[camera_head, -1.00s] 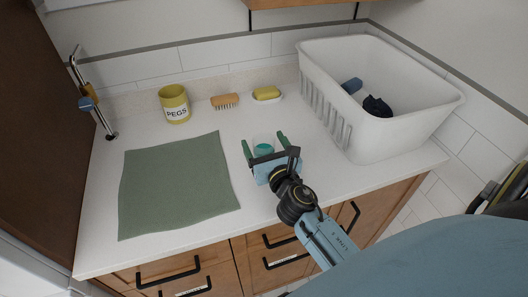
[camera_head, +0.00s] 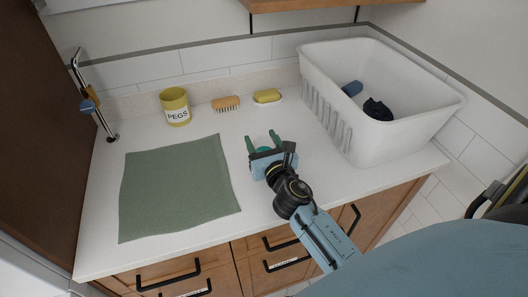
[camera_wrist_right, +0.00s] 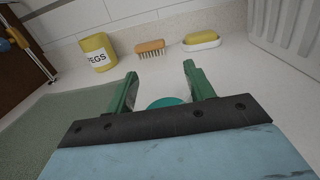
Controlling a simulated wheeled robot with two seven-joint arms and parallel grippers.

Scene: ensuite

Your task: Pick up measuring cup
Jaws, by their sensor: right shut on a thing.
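The measuring cup (camera_wrist_right: 167,102) shows in the right wrist view as a teal round shape between the green fingers, partly hidden by my gripper's dark crossbar. In the head view it is mostly hidden by my right gripper (camera_head: 262,141). The right gripper reaches in over the white counter (camera_head: 240,118), and its fingers are shut on the cup's sides. I cannot tell whether the cup is touching the counter. My left gripper is not in view.
A green cloth (camera_head: 178,188) lies left of the gripper. Behind it stand a yellow PEGS pot (camera_head: 175,107), a brush (camera_head: 226,103) and a yellow soap (camera_head: 267,96) on a dish. A white basket (camera_head: 390,135) with dark cloth stands right.

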